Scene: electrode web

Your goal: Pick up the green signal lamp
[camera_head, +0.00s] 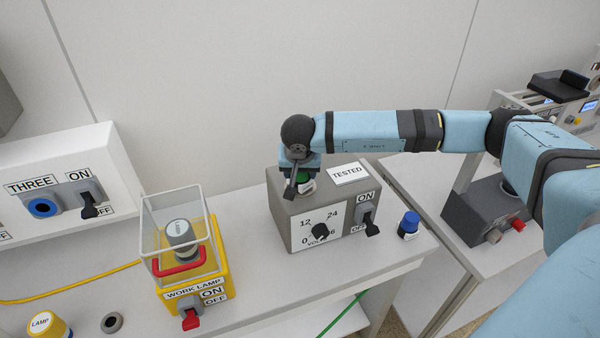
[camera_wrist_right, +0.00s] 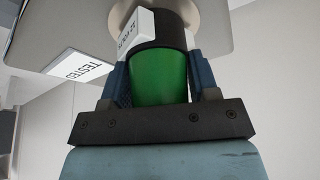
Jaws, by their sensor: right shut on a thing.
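The green signal lamp (camera_head: 304,178) is at the top of the grey tester box (camera_head: 283,215), partly hidden by my right gripper in the head view. The right wrist view shows it as a green cylinder (camera_wrist_right: 160,76) with a black band and a white label. My right gripper (camera_head: 300,180) has one blue finger on each side of the lamp and is shut on it. In the wrist view the lamp's far end meets a round grey part of the box; I cannot tell whether it is seated or lifted slightly. My left gripper is not in view.
A blue-topped lamp (camera_head: 409,222) stands right of the box. A yellow work lamp box (camera_head: 196,270) with a clear guard stands left. A yellow lamp (camera_head: 47,325) and a grey ring (camera_head: 112,322) lie front left. A white panel (camera_head: 62,185) is at the left.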

